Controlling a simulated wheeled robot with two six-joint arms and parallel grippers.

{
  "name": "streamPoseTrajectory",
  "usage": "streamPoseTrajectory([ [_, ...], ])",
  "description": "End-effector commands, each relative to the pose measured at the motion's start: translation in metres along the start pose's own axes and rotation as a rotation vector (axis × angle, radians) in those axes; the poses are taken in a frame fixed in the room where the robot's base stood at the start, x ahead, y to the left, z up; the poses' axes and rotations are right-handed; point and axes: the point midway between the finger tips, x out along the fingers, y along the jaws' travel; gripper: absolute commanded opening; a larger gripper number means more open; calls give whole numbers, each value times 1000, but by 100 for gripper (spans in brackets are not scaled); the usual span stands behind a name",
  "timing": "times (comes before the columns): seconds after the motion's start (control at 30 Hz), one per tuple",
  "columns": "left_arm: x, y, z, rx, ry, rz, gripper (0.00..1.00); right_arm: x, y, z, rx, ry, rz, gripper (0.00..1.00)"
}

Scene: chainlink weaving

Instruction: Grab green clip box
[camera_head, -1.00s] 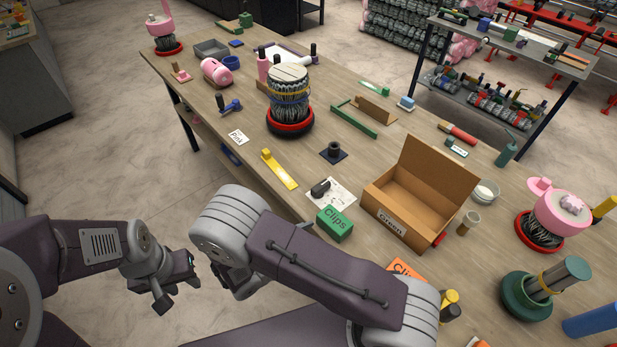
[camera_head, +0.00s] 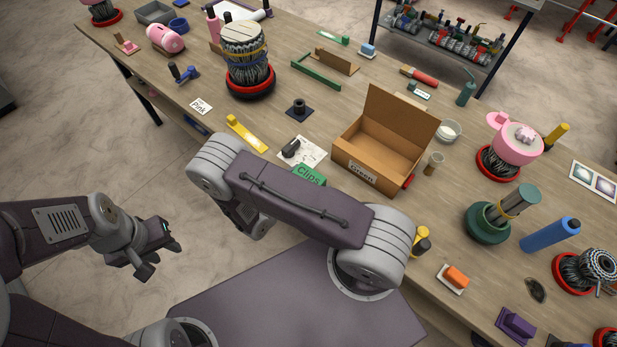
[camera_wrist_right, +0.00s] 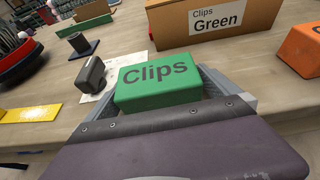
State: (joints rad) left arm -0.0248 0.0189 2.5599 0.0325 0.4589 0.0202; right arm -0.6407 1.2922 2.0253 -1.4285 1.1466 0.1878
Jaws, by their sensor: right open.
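The green clip box (camera_head: 308,173), labelled "Clips", sits near the table's front edge, partly hidden by my right arm in the head view. In the right wrist view the box (camera_wrist_right: 160,84) is straight ahead and fills the middle. My right gripper (camera_wrist_right: 162,88) is open, with its grey fingers on either side of the box; I cannot tell whether they touch it. The right gripper's fingers are hidden in the head view. My left gripper (camera_head: 160,253) hangs empty off the table's front edge, its fingers apart.
An open cardboard box (camera_head: 383,140), labelled "Clips Green", stands just behind the clip box. A black stapler-like item (camera_wrist_right: 90,73) lies on a paper to its left. An orange box (camera_wrist_right: 303,48) is at the right, and a yellow strip (camera_head: 246,134) lies further left.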

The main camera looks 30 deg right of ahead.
Motion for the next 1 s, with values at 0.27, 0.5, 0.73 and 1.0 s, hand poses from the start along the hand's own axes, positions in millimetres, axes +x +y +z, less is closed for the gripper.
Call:
streamPoseTrajectory([
  [0.27,0,0,0,0,0,0,36,1,0,0,1,0,1,81],
  [0.5,0,0,0,0,0,0,36,1,0,0,1,-1,1,38],
  [0.73,1,0,0,0,0,0,36,-1,1,4,1,-1,1,38],
  [1.0,8,0,1,0,0,0,36,-15,-3,40,2,0,2,38],
])
